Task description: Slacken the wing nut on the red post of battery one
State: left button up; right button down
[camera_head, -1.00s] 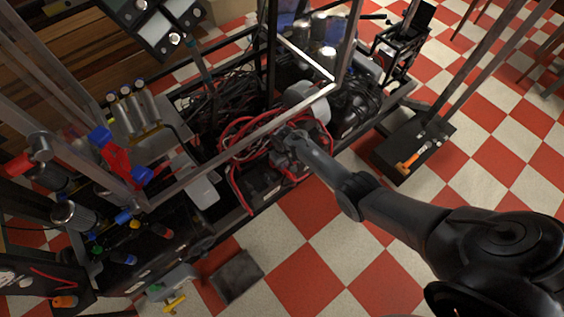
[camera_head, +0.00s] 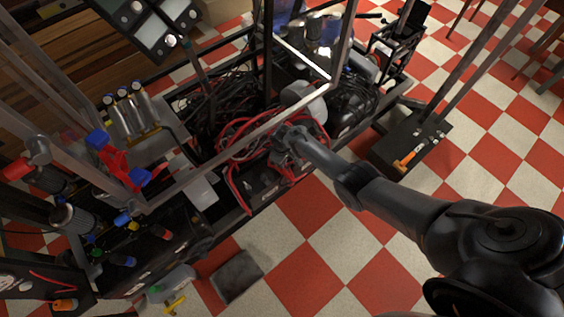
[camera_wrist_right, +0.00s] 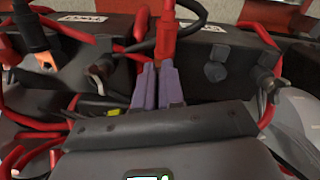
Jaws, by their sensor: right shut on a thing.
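In the right wrist view, a dark battery (camera_wrist_right: 110,75) fills the middle, with a red post and red cable boot (camera_wrist_right: 166,28) standing at it. My right gripper (camera_wrist_right: 158,66) has its two purple-grey fingers close together at the foot of this red boot. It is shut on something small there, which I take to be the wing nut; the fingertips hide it. In the head view, my right gripper (camera_head: 287,140) reaches into the red cables (camera_head: 235,140) over the batteries at the frame's near side. My left gripper is not in view.
Other terminals sit close by: a copper lug (camera_wrist_right: 42,58) at left and a dark knob (camera_wrist_right: 215,71) at right. Red and black cables loop around them. A metal frame bar (camera_head: 240,130) crosses above the batteries.

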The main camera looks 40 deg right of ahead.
jog(key=shift+s+f, duration=0.1)
jog(key=shift+f, duration=0.05)
jog(key=c, duration=1.2)
grip_release()
jog(key=shift+c, duration=0.2)
notch_tip(320, 180, up, 11)
jog(key=p, duration=0.7)
